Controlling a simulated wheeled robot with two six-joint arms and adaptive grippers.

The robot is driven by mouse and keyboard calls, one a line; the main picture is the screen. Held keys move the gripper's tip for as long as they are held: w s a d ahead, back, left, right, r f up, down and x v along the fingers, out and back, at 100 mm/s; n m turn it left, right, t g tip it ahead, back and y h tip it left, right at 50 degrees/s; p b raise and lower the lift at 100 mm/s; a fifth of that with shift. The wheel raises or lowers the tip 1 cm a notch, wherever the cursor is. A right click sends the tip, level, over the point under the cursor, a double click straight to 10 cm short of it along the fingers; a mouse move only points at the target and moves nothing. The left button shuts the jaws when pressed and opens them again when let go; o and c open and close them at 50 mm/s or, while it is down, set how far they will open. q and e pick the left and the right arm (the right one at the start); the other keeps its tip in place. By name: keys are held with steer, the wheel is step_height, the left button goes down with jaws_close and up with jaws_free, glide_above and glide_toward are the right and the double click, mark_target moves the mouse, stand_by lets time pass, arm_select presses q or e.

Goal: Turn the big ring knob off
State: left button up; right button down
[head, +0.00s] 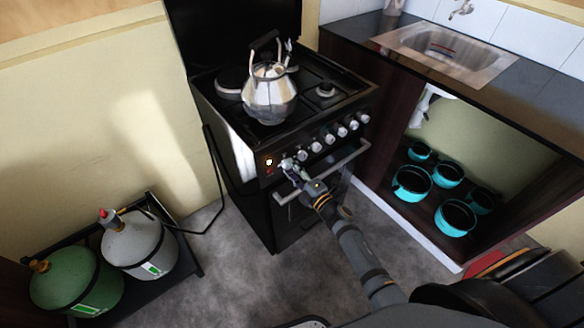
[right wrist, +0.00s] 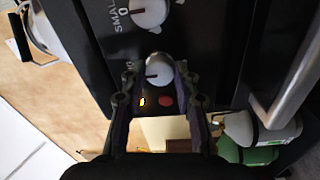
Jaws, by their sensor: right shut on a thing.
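The black stove (head: 262,185) has a row of silver-white knobs on its front panel. The big ring knob (right wrist: 158,68) is the one at the left end of the row, with its label partly hidden. My right gripper (head: 290,166) is at this knob. In the right wrist view its fingers (right wrist: 155,75) are on both sides of the knob, shut on it. An orange light (right wrist: 142,101) glows beside the knob, next to a red round button (right wrist: 166,101). My left gripper is not in view.
A kettle (head: 269,98) stands on the stove top. The oven handle (head: 330,170) sticks out just below the knobs. Gas bottles (head: 140,248) stand on the left, with a hose to the stove. Turquoise pots (head: 411,182) sit under the sink counter on the right.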

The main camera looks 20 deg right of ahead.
stand_by(0.6)
steer(key=c, duration=1)
jaws_free()
steer(key=v, duration=1.2)
steer(key=shift+f, duration=0.15)
steer(key=shift+f+m, duration=0.1)
steer(key=shift+m, duration=0.2)
